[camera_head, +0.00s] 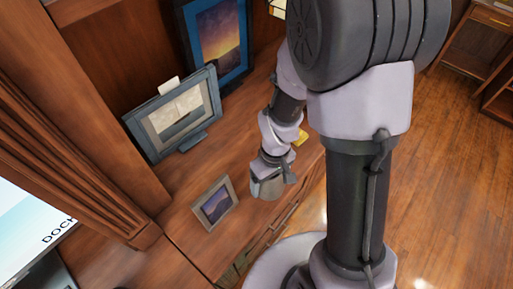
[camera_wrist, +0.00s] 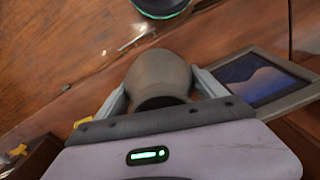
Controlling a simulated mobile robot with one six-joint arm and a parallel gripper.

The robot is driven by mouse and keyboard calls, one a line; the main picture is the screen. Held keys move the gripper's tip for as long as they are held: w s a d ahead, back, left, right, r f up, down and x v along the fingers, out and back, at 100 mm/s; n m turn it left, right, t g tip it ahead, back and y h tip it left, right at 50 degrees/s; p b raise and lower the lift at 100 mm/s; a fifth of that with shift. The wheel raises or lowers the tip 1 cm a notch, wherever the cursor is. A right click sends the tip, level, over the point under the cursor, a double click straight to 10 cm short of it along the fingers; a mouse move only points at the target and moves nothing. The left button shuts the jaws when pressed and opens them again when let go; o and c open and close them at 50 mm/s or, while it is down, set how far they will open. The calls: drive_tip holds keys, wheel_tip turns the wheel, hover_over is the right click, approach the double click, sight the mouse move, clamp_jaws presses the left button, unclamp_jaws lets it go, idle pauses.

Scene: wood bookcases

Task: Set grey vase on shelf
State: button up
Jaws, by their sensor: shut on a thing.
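The grey vase (camera_wrist: 158,76) is between the two fingers of my gripper (camera_wrist: 160,92) in the wrist view, and the fingers are shut on it. Its dark round mouth faces the wrist camera. In the head view, my gripper (camera_head: 268,180) is low beside the front edge of the wooden shelf top (camera_head: 180,213), just right of a small framed picture. The grey vase (camera_head: 266,189) shows there at the end of my arm, partly covered by the gripper. I cannot tell whether its base touches the wood.
The small framed picture (camera_head: 214,203) stands close left of the vase; in the wrist view this frame (camera_wrist: 262,80) is right beside a finger. Larger frames (camera_head: 178,113) stand behind. A small yellow object (camera_head: 300,137) lies past my arm. Bare wood lies between the frames.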

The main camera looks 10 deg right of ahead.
drive_tip(key=w, duration=0.3)
drive_tip(key=w+f+b, duration=0.1)
drive_tip(key=w, duration=0.2)
drive_tip(key=w+a, duration=0.1)
drive_tip(key=w, duration=0.2)
drive_tip(key=shift+a+f+b, duration=0.1)
drive_tip(key=shift+f+b, duration=1.05)
drive_tip(key=shift+f, duration=0.6)
drive_tip(key=shift+s, duration=0.1)
drive_tip(key=shift+f, duration=0.2)
drive_tip(key=o, duration=1.8)
drive_tip(key=shift+r, duration=0.1)
